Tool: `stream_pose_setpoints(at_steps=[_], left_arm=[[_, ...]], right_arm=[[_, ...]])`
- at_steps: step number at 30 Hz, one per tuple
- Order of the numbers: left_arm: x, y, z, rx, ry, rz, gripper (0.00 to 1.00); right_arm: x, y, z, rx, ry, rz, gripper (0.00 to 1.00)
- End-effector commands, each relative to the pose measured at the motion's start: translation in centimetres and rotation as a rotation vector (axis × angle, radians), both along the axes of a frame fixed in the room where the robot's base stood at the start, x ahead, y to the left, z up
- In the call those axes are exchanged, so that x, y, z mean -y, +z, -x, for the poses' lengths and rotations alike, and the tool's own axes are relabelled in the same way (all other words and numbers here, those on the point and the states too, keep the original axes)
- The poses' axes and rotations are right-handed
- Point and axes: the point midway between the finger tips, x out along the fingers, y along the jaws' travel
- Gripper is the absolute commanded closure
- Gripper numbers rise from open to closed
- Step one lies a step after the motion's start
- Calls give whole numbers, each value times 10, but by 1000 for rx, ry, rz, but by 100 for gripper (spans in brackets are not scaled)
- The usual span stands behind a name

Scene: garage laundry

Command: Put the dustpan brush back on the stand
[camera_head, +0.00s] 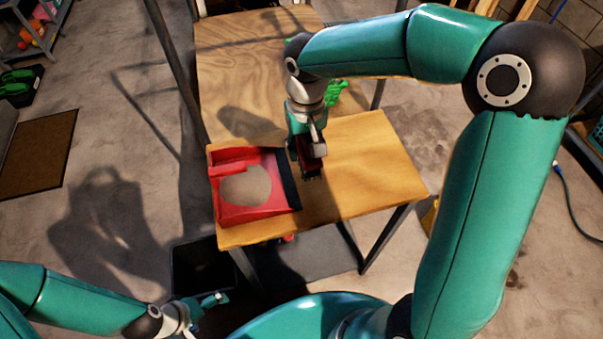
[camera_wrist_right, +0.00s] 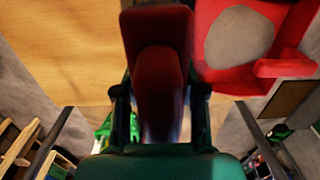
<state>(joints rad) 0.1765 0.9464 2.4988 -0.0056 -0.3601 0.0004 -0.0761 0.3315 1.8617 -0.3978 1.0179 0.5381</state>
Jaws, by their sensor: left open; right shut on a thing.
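The dustpan brush (camera_head: 314,150) is dark red, with dark bristles low down. My right gripper (camera_head: 306,136) is shut on it, just right of the red dustpan (camera_head: 227,213) on the wooden table. In the right wrist view the brush (camera_wrist_right: 160,45) extends forward from between the fingers (camera_wrist_right: 160,105). I cannot tell whether its bristles touch the tabletop. The dustpan, also in the right wrist view (camera_wrist_right: 282,68), holds a grey-beige patch (camera_head: 246,186). My left gripper (camera_head: 212,302) is open and empty at the bottom left, away from the table. I cannot make out a separate stand.
The light wooden tabletop (camera_head: 375,165) is clear right of the brush. A higher-grained wooden board (camera_head: 235,60) lies behind it. A green object (camera_head: 336,93) sits partly behind my right arm. A dark bin (camera_head: 200,268) stands on the floor below the table's front left.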

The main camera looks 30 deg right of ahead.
Motion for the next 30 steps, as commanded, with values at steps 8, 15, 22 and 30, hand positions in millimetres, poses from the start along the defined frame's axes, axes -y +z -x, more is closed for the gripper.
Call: stream_pose_setpoints(at_steps=[8, 15, 22, 30], left_arm=[[0, 2, 0, 0, 0, 0, 0], [0, 2, 0, 0, 0, 0, 0], [0, 4, 0, 0, 0, 0, 0], [0, 3, 0, 0, 0, 0, 0]], right_arm=[[0, -54, 0, -2, 0, 0, 100], [0, -73, 0, -2, 2, 0, 100], [0, -101, 0, 0, 1, 0, 100], [-1, -103, -1, 2, 3, 0, 100]])
